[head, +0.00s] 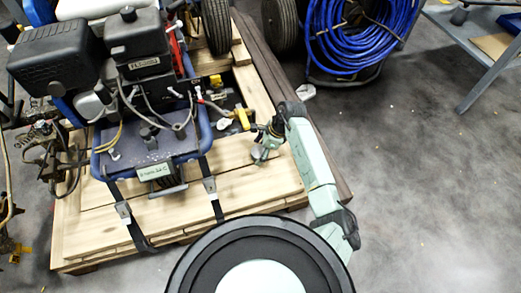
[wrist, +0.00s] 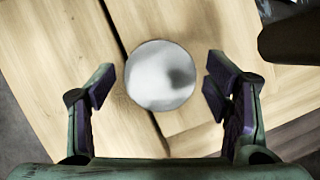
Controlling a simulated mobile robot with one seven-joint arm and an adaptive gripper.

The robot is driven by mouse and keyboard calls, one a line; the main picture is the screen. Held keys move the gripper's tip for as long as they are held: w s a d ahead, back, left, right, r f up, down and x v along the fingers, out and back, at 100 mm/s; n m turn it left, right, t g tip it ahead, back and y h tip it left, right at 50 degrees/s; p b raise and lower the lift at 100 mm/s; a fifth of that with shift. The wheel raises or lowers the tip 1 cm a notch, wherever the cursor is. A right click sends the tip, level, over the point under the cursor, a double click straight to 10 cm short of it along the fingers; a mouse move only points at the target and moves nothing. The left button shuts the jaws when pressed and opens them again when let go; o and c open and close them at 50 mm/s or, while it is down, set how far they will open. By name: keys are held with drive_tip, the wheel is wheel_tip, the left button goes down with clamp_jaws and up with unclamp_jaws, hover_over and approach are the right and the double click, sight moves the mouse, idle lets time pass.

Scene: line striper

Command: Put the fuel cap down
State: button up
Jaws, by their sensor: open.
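The fuel cap (wrist: 160,76) is a round, shiny silver disc with a dark reflection on its right side. In the wrist view it lies over the pale planks, between my two fingers, with a gap on each side. It appears to rest on the wood across a dark seam. My gripper (wrist: 161,88) is open around it, touching it on neither side. In the head view my gripper (head: 264,151) is low over the right part of the wooden pallet (head: 245,188); the cap is too small to make out clearly there.
The line striper (head: 140,90), with a black engine and blue frame, stands on the pallet left of my gripper. Straps (head: 127,215) cross the front planks. A blue hose coil (head: 365,35) stands behind on the right. The grey floor on the right is clear.

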drive_tip(key=shift+r, duration=0.15)
drive_tip(key=p+v, duration=0.1)
drive_tip(key=v, duration=1.1)
drive_tip(key=shift+a, duration=0.1)
